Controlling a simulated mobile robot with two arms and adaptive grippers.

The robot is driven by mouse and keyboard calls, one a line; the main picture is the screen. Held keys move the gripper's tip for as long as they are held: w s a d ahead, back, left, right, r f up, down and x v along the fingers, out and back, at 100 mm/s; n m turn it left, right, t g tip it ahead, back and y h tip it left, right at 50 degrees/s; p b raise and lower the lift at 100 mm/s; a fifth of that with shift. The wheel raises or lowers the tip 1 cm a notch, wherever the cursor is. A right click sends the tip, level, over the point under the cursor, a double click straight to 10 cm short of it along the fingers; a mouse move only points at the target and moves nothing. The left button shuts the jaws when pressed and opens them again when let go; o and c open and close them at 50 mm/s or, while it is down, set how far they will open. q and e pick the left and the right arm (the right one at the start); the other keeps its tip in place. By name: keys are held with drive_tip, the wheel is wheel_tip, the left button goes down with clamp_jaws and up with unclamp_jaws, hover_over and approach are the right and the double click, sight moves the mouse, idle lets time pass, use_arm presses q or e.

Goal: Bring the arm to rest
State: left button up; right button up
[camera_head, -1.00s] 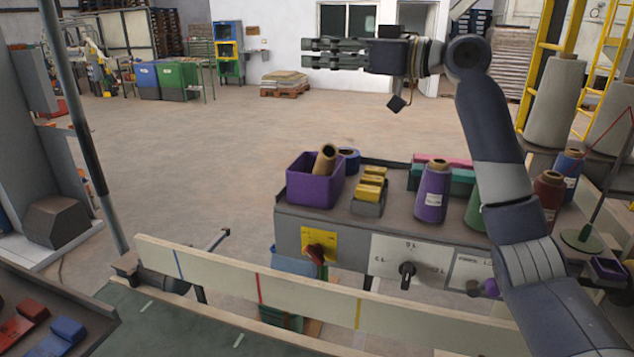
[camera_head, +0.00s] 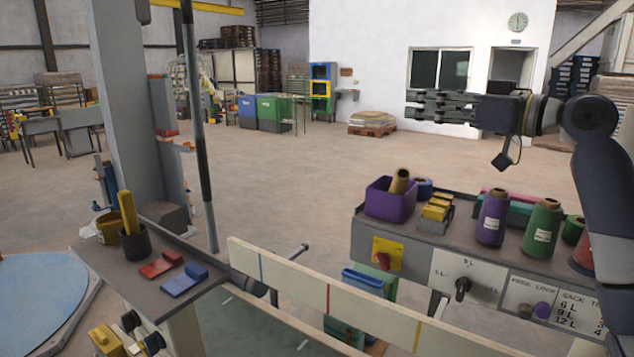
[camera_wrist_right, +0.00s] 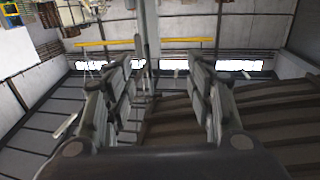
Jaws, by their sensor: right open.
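My right arm comes in from the right edge of the head view. Its gripper (camera_head: 442,106) points left, raised well above the bench in front of the far white wall. In the right wrist view the two fingers (camera_wrist_right: 158,95) stand apart with nothing between them. The gripper is open and empty, and touches nothing that I can see. My left gripper is in neither view.
A grey bench (camera_head: 372,228) below holds a purple bin (camera_head: 388,203), a purple cone (camera_head: 492,218) and a green cone (camera_head: 542,222). A pale rail (camera_head: 300,285) runs in front. A side table (camera_head: 205,268) stands left.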

drive_tip(key=s+a+f+m+g+h, duration=0.1)
drive_tip(key=s+a+f+h, duration=0.15)
drive_tip(key=f, duration=1.15)
drive_tip(key=s+a+f+g+h, duration=0.1)
drive_tip(key=s+a+f+g, duration=0.15)
drive_tip(key=f, duration=1.15)
drive_tip(key=s+a+f+m+g+h, duration=0.1)
drive_tip(key=s+a+f+h, duration=0.15)
drive_tip(key=f, duration=1.15)
drive_tip(key=s+d+f+m+g+h, duration=0.1)
drive_tip(key=s+f+h, duration=0.1)
drive_tip(key=s+f, duration=0.65)
drive_tip(key=s+d+f+m+g+h, duration=0.1)
drive_tip(key=s+d+f+m+h, duration=0.1)
drive_tip(key=s+f, duration=0.65)
drive_tip(key=s+d+f+m+g+h, duration=0.1)
drive_tip(key=s+d, duration=0.2)
drive_tip(key=s, duration=0.6)
drive_tip(key=s+d+f+m+g+h, duration=0.1)
drive_tip(key=s+d+f+g+h, duration=0.1)
drive_tip(key=s, duration=0.7)
wheel_tip(320, 180, down, 25)
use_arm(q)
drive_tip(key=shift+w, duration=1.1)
use_arm(e)
drive_tip(key=s+d+f+g, duration=0.2)
drive_tip(key=s+d+f, duration=0.1)
drive_tip(key=s+f, duration=1.4)
drive_tip(key=shift+s, duration=0.6)
